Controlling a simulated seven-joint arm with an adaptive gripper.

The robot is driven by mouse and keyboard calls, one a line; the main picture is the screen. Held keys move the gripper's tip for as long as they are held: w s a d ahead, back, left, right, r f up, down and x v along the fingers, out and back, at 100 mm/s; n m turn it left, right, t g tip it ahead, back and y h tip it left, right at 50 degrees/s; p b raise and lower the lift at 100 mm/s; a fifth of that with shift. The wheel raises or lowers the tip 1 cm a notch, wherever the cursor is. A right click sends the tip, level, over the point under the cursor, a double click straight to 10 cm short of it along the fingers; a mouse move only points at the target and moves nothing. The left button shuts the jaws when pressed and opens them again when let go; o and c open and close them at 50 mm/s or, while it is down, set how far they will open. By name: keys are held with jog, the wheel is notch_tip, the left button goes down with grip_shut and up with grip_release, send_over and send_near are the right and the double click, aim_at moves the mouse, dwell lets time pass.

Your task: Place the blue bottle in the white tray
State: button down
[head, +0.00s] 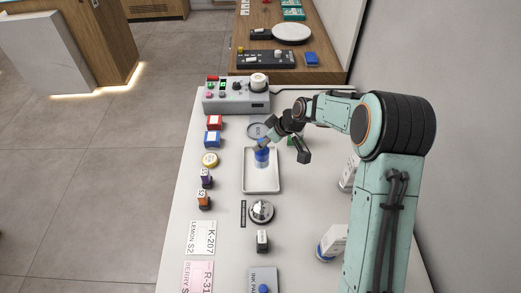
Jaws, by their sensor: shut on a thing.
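The blue bottle (262,159) is upright over the white tray (262,187), toward its far end. I cannot tell whether its base touches the tray floor. My gripper (261,146) is shut on the blue bottle near its top, coming in from the upper right. The fingers hide part of the bottle's upper end. The rest of the tray is bare.
A grey machine (235,97) stands beyond the tray. Red (215,122) and blue (212,139) boxes and small bottles line the left side. A silver bell (261,210) sits just nearer than the tray. White containers (333,241) stand at the right.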

aim_at(260, 151)
jog(key=shift+w+a+f, duration=0.1)
jog(key=shift+w+f, duration=0.35)
jog(key=shift+f, duration=0.6)
jog(key=shift+w+a+f, duration=0.1)
jog(key=shift+w+f, duration=0.35)
jog(key=shift+f, duration=0.6)
jog(key=shift+w+a+f, duration=0.1)
jog(key=shift+w+f, duration=0.35)
jog(key=shift+f, duration=0.6)
jog(key=shift+f, duration=0.15)
jog(key=c, duration=0.9)
grip_release()
jog(key=shift+o, duration=0.2)
jog(key=shift+d, duration=0.1)
